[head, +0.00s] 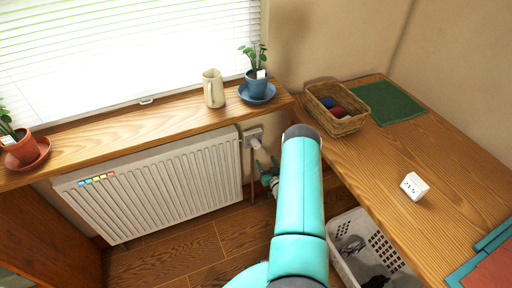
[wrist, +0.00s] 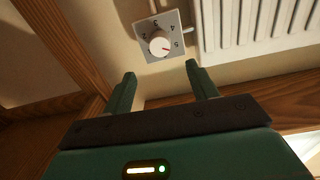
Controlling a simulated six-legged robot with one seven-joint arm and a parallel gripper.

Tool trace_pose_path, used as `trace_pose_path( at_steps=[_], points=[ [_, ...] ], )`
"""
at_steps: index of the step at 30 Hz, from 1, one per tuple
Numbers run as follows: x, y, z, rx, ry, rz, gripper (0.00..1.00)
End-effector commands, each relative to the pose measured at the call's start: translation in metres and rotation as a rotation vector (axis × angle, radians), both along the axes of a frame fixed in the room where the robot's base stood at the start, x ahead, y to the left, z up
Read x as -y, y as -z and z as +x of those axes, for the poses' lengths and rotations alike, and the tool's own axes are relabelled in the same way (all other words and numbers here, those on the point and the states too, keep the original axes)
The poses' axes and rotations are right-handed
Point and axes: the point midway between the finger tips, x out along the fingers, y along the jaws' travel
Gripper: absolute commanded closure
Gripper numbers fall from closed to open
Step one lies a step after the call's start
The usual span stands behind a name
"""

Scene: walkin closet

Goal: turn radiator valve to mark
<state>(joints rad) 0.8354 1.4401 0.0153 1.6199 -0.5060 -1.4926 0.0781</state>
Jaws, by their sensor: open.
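The radiator valve shows in the wrist view as a round white knob (wrist: 160,45) on a square grey plate with numbers around it. A small red line on the knob points right and slightly down, near the 5. In the head view the valve (head: 255,142) sits at the right end of the white radiator (head: 160,182). My gripper (wrist: 161,76) is open and empty, its two fingers pointing towards the valve and apart from it. In the head view my gripper (head: 268,175) is partly hidden behind my arm, just below the valve.
A wooden sill (head: 140,128) above the radiator holds a cream jug (head: 213,88) and potted plants. A wooden desk (head: 450,165) at the right carries a wicker basket (head: 336,108) and a white display block (head: 414,186).

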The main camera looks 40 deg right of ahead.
Motion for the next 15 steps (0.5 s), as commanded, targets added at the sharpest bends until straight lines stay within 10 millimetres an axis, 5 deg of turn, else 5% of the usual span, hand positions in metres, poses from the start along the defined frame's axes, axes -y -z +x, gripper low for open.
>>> trace_pose_path(
  at_steps=[15],
  points=[
    [0.03,0.0,0.093,0.001,-0.003,0.0,0.42]
  ],
)
